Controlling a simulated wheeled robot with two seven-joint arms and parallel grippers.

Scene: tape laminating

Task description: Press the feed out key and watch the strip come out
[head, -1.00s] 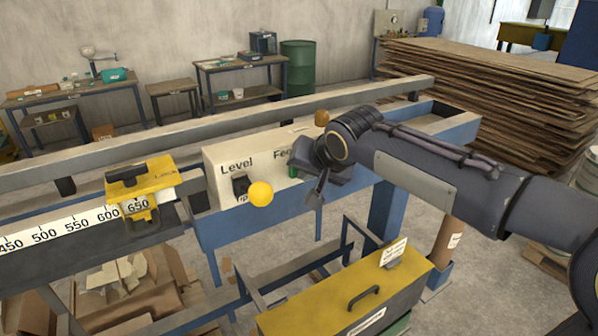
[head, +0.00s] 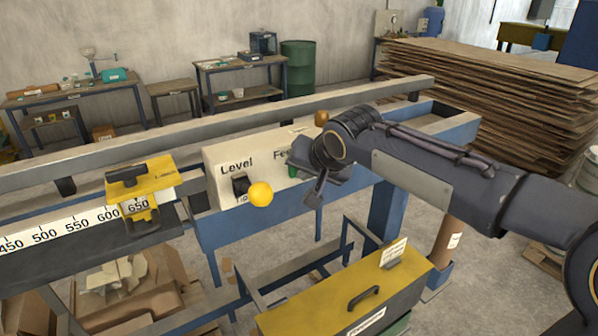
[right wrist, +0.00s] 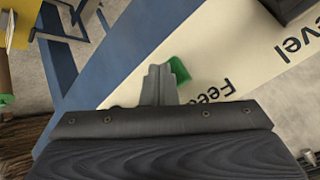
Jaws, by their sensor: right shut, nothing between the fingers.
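The cream control panel (head: 222,178) carries the words "Level" and "Feed", the latter partly hidden by my right gripper. A green key (head: 293,171) sits below "Feed", mostly behind my gripper. In the right wrist view the green key (right wrist: 180,70) shows just beyond and beside the fingertips. My right gripper (head: 314,197) is shut and empty, in front of the panel; its closed fingers also show in the right wrist view (right wrist: 160,75). I cannot tell whether they touch the key. No strip is visible coming out. My left gripper is not in view.
A yellow ball knob (head: 260,194) on a dark lever sticks out left of the key. A yellow stop block (head: 143,187) sits on the white scale (head: 70,230) near 650. A yellow-topped box (head: 340,295) stands below my right arm.

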